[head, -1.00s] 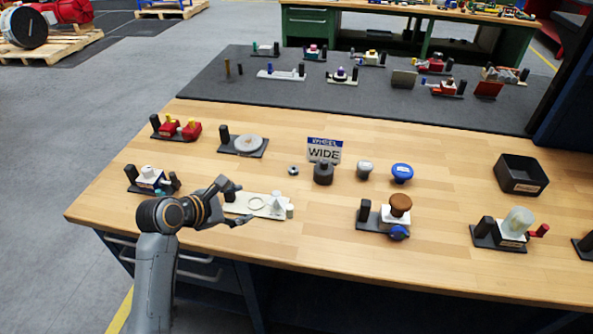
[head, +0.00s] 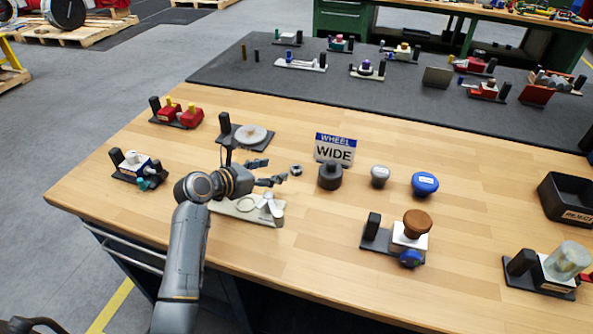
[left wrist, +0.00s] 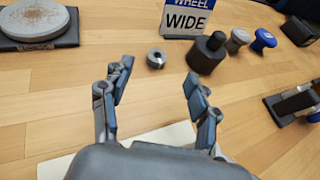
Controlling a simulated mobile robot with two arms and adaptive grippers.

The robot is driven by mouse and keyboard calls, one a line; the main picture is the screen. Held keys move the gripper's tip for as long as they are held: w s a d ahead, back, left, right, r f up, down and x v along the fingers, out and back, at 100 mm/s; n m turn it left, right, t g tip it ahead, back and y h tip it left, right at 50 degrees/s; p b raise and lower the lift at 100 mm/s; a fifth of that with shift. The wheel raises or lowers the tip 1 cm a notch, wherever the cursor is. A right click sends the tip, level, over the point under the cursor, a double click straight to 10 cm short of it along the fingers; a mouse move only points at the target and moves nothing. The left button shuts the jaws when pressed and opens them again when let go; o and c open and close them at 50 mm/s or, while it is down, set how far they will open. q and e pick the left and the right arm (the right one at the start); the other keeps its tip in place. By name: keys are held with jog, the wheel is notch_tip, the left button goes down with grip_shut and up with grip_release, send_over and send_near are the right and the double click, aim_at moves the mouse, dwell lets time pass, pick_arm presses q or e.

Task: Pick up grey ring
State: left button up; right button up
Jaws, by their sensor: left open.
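The grey ring (head: 296,170) is a small, thick metal ring lying on the wooden bench top, left of the black cylindrical piece (head: 330,177). It also shows in the left wrist view (left wrist: 156,58), upper middle, with a dark hole. My left gripper (head: 279,176) is open and empty, with its fingers pointing toward the ring. In the left wrist view the fingertips (left wrist: 158,74) are spread either side of the line to the ring, which lies beyond them. My right gripper is not in view.
A white plate (head: 235,211) with a pale ring lies under my left gripper. A round grey disc on a dark base (head: 252,136) is behind. The "WHEEL WIDE" sign (head: 335,149) and grey and blue knobs (head: 425,184) stand to the right. Bare wood lies in front of the ring.

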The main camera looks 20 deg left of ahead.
aim_at(294, 169)
pick_arm(q)
jog(key=w+f, duration=0.1)
jog(key=w+d+f, duration=0.1)
jog(key=shift+f, duration=0.4)
jog(key=x, duration=0.6)
jog(key=shift+s, duration=0.15)
jog(key=c, duration=1)
